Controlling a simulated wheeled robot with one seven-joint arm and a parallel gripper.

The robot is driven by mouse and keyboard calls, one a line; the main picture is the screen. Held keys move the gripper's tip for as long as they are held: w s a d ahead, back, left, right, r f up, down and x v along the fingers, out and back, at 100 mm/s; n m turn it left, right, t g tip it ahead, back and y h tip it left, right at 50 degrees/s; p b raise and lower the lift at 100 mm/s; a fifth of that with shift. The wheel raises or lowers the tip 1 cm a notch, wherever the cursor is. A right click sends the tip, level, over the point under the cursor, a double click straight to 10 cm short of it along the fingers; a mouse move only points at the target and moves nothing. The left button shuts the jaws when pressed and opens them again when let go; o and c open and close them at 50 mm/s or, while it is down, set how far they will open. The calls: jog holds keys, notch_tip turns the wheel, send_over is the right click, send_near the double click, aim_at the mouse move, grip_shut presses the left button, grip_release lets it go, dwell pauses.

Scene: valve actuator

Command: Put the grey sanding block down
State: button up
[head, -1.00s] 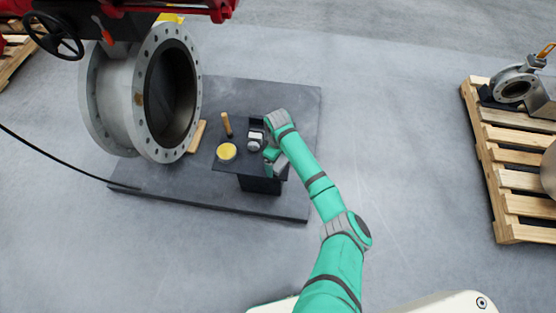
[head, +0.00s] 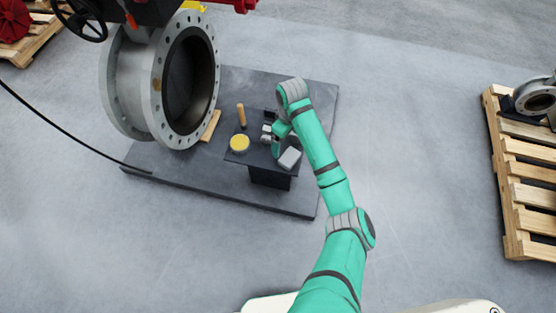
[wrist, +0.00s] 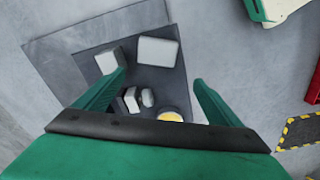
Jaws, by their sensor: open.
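The grey sanding block (head: 290,158) lies flat on the small dark table (head: 238,158), near its right front edge. In the wrist view the block (wrist: 158,51) lies just beyond the fingertips, with dark tabletop around it. My gripper (wrist: 159,77) is open, with nothing between its fingers, and is apart from the block. In the head view my gripper (head: 276,146) is beside the block, partly hidden by my wrist.
A yellow round tin (head: 239,143), a wooden-handled tool (head: 241,116) and small pale items (head: 266,133) share the tabletop. Another light grey boxy thing (wrist: 108,60) shows in the wrist view. The large flanged valve (head: 190,80) stands left. A pallet (head: 515,190) stands right.

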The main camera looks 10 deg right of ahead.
jog(key=w+a+f+m+t+y, duration=0.1)
jog(key=a+f+m+t+y, duration=0.2)
jog(key=a, duration=1.7)
jog(key=s+a+m+t+y, duration=0.25)
jog(key=s+a+t, duration=0.35)
jog(key=a, duration=0.3)
jog(key=s+d+r+m+t+h, duration=0.1)
jog(key=s+d+m+t+h, duration=0.2)
jog(key=s, duration=0.8)
jog(key=s+d+r+m+t+h, duration=0.1)
jog(key=s+d+m+h, duration=0.3)
jog(key=s, duration=0.6)
jog(key=s+d+r+n+t+y, duration=0.1)
jog(key=s+d+r+n+t, duration=0.1)
jog(key=s+d+r, duration=0.9)
jog(key=s+r+n, duration=0.1)
jog(key=s, duration=0.2)
jog(key=shift+n, duration=0.25)
